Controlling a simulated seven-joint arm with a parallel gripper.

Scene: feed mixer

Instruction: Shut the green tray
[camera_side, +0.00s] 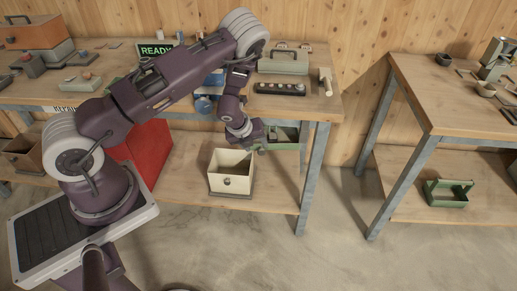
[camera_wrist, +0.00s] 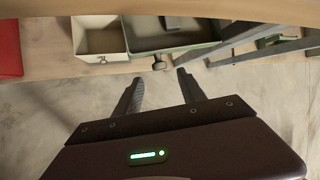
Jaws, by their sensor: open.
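The green tray (camera_side: 287,146) hangs under the worktop near the right end of the left bench. It is pulled out, and its open top shows. In the wrist view the green tray (camera_wrist: 190,44) lies just ahead of my fingers, with a small dark knob (camera_wrist: 159,65) on its front. My gripper (camera_wrist: 160,77) is open and empty, its fingertips just short of the knob, one on either side of it. In the side view my gripper (camera_side: 260,144) is at the tray's front left, partly hiding it. I cannot tell whether it touches.
A cream bin (camera_side: 230,183) with a knob stands on the lower shelf, below and left of the tray. A red box (camera_side: 147,152) stands further left. A bench leg (camera_side: 314,165) is close on the tray's right. The floor in front is clear.

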